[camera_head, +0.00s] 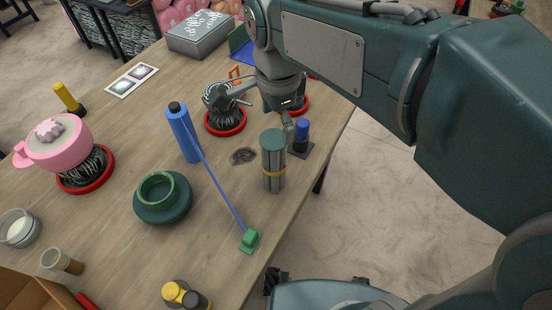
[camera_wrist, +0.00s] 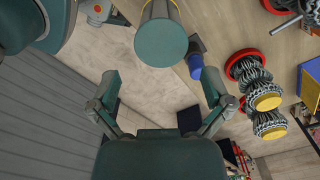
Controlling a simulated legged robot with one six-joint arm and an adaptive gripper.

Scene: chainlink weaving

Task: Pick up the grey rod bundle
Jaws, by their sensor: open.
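The grey rod bundle (camera_head: 272,175) stands upright near the right edge of the wooden table, with a green top cap and a yellow band around its middle. In the wrist view its green round end (camera_wrist: 161,43) is at top centre, just beyond the fingertips, and hides most of the rods. My gripper (camera_wrist: 160,84) is open, its two fingers spread wide with nothing between them. The bundle's end lies ahead of the gap, apart from both fingers. In the head view my wrist hangs behind the bundle and partly hides the fingers.
A blue-capped post (camera_head: 301,131) stands close to the right of the bundle. A blue cylinder (camera_head: 184,135) with a blue strap running to a green block (camera_head: 250,240) is to the left. Wire coils on red bases (camera_head: 225,123) stand behind. A green ring (camera_head: 162,198) lies front left.

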